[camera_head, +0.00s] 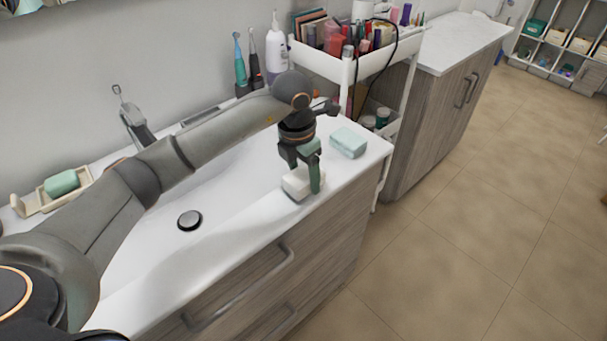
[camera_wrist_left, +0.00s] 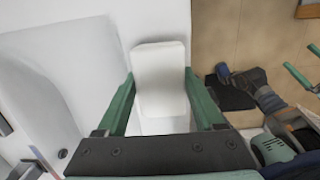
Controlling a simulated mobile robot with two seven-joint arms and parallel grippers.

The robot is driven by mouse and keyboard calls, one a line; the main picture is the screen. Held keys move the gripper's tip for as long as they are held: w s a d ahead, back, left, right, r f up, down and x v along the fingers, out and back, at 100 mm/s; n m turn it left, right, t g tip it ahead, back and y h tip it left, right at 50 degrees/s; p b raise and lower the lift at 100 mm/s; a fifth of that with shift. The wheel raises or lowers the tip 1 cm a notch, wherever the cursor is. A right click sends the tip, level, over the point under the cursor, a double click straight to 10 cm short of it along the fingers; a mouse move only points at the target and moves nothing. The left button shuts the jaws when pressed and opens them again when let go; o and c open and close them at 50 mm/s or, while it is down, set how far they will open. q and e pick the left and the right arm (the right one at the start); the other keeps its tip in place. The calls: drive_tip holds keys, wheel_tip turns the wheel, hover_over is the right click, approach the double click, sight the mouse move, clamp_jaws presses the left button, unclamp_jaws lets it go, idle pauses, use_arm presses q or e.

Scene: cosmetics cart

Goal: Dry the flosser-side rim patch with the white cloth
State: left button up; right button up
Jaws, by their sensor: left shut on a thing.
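The white cloth (camera_head: 296,186) is a pale block-like pad on the front right rim of the white sink (camera_head: 230,225). My left gripper (camera_head: 308,172) points down over it and is shut on it. In the left wrist view the white cloth (camera_wrist_left: 160,78) lies between my green fingers (camera_wrist_left: 160,103), above the white rim. Whether its underside touches the rim is hidden. No wet patch can be made out on the rim. What look like two green fingertips of my right gripper (camera_wrist_left: 306,66) show apart at the right edge of the wrist view, with nothing visible between them.
A light teal block (camera_head: 348,142) lies on the rim just right of the gripper. Two upright brushes (camera_head: 240,68) and a white bottle (camera_head: 277,50) stand behind. A white cart (camera_head: 335,68) with cosmetics is beyond. A green soap (camera_head: 62,183) sits in a dish at left.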

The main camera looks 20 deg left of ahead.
use_arm(q)
drive_tip(key=shift+f+b, duration=0.65)
drive_tip(key=shift+f, duration=0.2)
idle(0.5)
